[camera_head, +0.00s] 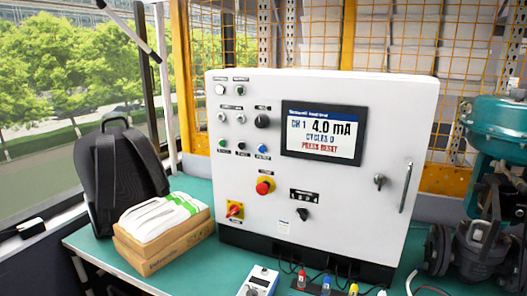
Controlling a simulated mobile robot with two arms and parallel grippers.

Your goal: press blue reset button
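The blue reset button (262,148) is a small round button on the front of the white control cabinet (350,215). It sits left of the display and is the rightmost in a row with a green button (223,142) and a black button (242,145). The display (324,131) reads CH 1, 4.0 mA, CYCLES 0 and PRESS RESET. Neither of my grippers shows in the head view. Nothing covers the blue button.
The cabinet stands on a green bench (195,262). A red emergency stop (264,187) and a red rotary switch (234,210) stick out below the button. Boxes (160,248) and a black backpack (125,175) stand left; a teal valve (495,130) stands right.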

